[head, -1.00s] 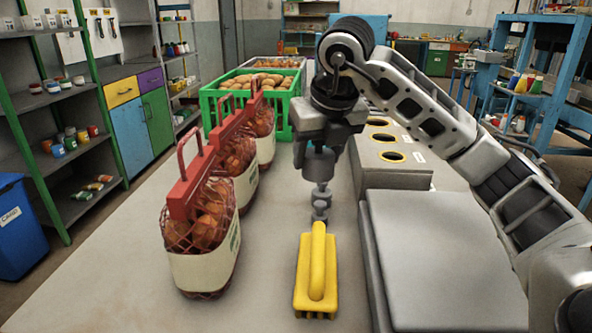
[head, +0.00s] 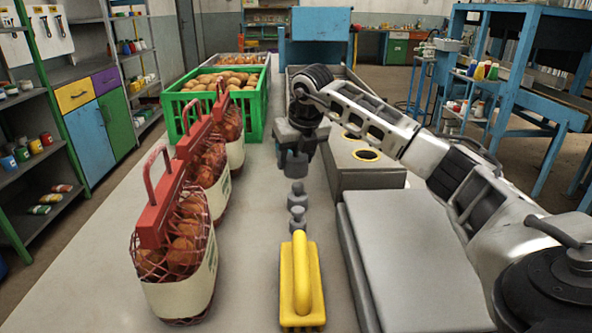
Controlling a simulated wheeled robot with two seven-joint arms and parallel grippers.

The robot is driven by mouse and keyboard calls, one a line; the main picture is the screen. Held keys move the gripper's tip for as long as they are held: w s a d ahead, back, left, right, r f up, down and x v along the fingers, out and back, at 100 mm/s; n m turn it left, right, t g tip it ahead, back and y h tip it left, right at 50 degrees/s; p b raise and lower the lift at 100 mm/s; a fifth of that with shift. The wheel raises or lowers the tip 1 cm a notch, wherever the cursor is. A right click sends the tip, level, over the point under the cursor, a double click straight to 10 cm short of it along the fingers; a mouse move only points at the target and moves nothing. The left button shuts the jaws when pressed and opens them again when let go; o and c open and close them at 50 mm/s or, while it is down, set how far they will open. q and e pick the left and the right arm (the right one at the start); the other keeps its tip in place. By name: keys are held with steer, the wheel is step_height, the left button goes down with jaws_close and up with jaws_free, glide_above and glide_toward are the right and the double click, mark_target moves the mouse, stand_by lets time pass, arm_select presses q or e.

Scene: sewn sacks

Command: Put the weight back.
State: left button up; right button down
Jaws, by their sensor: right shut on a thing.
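My right gripper (head: 297,146) is shut on a grey weight (head: 296,166), whose lower part shows below the jaws. Its fingertips are mostly hidden behind the gripper body. Two smaller grey knobbed weights (head: 297,194) and (head: 298,219) stand on the table in a line in front of it, nearer to me. I cannot tell exactly how high the held weight is above the table. A grey box (head: 385,178) with yellow-rimmed round holes (head: 367,154) stands right of the gripper. My left gripper is not in view.
A yellow block with a handle (head: 301,280) lies in front of the small weights. Several net sacks with red clips (head: 182,262) stand at left. A green crate of potatoes (head: 255,108) is behind. A grey flat platform (head: 415,265) lies at right.

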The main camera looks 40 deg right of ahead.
mark_target(296, 172)
steer(key=shift+w+d+f, duration=0.55)
steer(key=shift+f, duration=0.15)
steer(key=shift+f+p, duration=0.3)
steer(key=shift+f, duration=1.2)
steer(key=shift+f, duration=0.1)
steer(key=c, duration=0.6)
jaws_free()
steer(key=shift+f, duration=0.15)
steer(key=v, duration=1.2)
steer(key=shift+b, duration=0.35)
steer(key=shift+s, duration=0.1)
